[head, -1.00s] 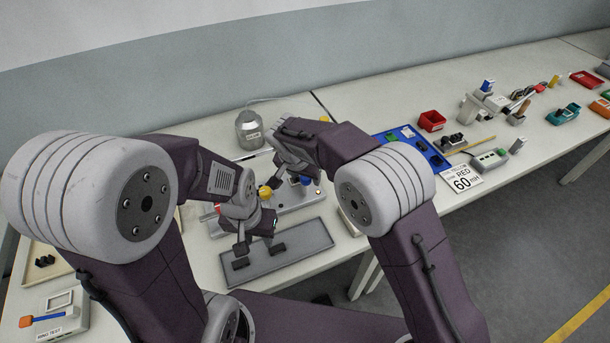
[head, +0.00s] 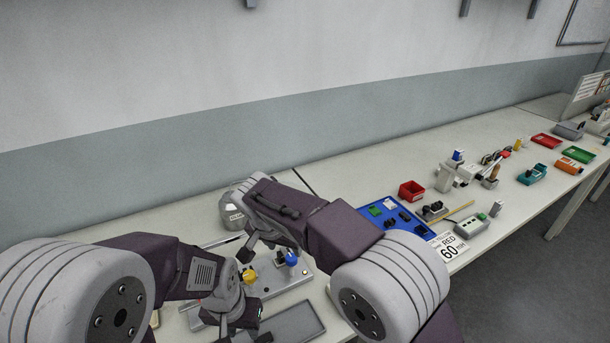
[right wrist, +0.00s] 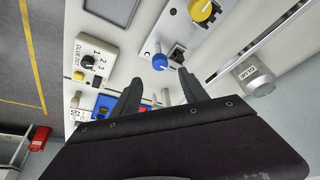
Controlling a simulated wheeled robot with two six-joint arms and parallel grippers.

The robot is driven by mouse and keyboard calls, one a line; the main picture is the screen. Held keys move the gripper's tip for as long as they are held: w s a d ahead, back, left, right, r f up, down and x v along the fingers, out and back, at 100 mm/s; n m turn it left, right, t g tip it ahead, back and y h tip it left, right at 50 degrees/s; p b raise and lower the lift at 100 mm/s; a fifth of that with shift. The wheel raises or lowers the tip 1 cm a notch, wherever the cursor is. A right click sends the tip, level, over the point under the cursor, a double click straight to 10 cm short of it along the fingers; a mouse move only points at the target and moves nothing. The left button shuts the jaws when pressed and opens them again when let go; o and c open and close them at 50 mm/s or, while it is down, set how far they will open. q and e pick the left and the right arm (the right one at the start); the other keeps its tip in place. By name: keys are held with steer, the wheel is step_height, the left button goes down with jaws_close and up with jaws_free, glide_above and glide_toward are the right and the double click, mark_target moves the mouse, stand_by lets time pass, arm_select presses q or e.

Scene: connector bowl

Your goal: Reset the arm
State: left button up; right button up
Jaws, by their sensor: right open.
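My right gripper (head: 262,243) hangs above the table near the blue knob (head: 291,258), its jaws partly hidden by its own arm. In the right wrist view its two dark fingers (right wrist: 160,92) are spread with nothing held between them. My left gripper (head: 243,334) is at the bottom of the head view, in front of the yellow knob (head: 249,275) and left of the grey tray (head: 297,325). Its fingers look apart and empty, though they are partly cut off by the frame edge.
A grey metal canister (head: 232,214) stands behind my right gripper. A blue board (head: 388,216), a red bin (head: 411,189) and a "RED 60" sign (head: 449,248) lie to the right. The wall runs along the table's back. Open table lies behind the red bin.

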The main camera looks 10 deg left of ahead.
steer(key=w+d+r+m, duration=0.3)
steer(key=w+d, duration=0.1)
steer(key=d, duration=0.7)
steer(key=s+d+f+m+g+h, duration=0.1)
steer(key=s+d+f+m+g, duration=0.2)
steer(key=d, duration=1)
steer(key=s+d+f+n+y, duration=0.1)
steer(key=s+f+n, duration=0.3)
steer(key=s, duration=0.4)
steer(key=s+d+f+n+y, duration=0.1)
steer(key=s+d+f+n, duration=0.2)
steer(key=s+f, duration=0.3)
steer(key=shift+s+d+f+n, duration=0.2)
steer(key=shift+s+f+n, duration=0.3)
steer(key=shift+s, duration=1)
